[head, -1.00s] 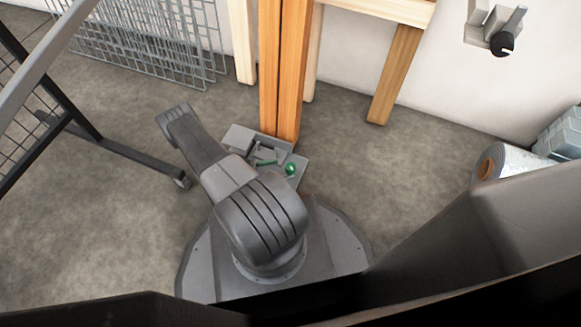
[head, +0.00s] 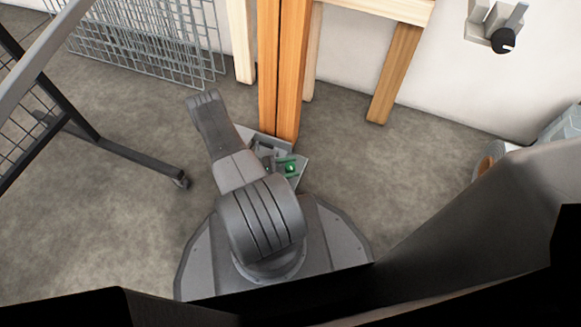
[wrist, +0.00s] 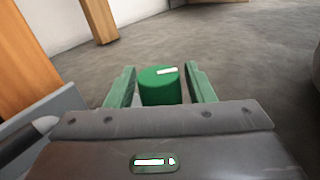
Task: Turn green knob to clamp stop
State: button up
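The green knob (wrist: 158,88) is a short upright cylinder with a white mark on its top. In the wrist view it stands between the two green fingers of my gripper (wrist: 161,84). The fingers are apart, one on each side of the knob, with a narrow gap at the right; I cannot tell whether the left finger touches. In the head view the knob (head: 291,168) shows beside the grey fixture at the foot of the orange post, with my gripper (head: 289,169) around it. My arm hides part of the fixture.
The orange wooden post (head: 284,70) stands right behind the fixture. A dark rack frame (head: 120,155) is at the left, wire mesh panels (head: 150,40) lean at the back wall. A roll (head: 490,160) lies at the right. The floor between post and roll is clear.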

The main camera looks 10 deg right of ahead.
grip_shut()
jog(key=shift+m+g+y, duration=0.3)
jog(key=shift+m+g, duration=1.3)
jog(key=shift+g, duration=0.7)
jog(key=shift+o, duration=1.6)
grip_release()
jog(key=shift+a, duration=0.1)
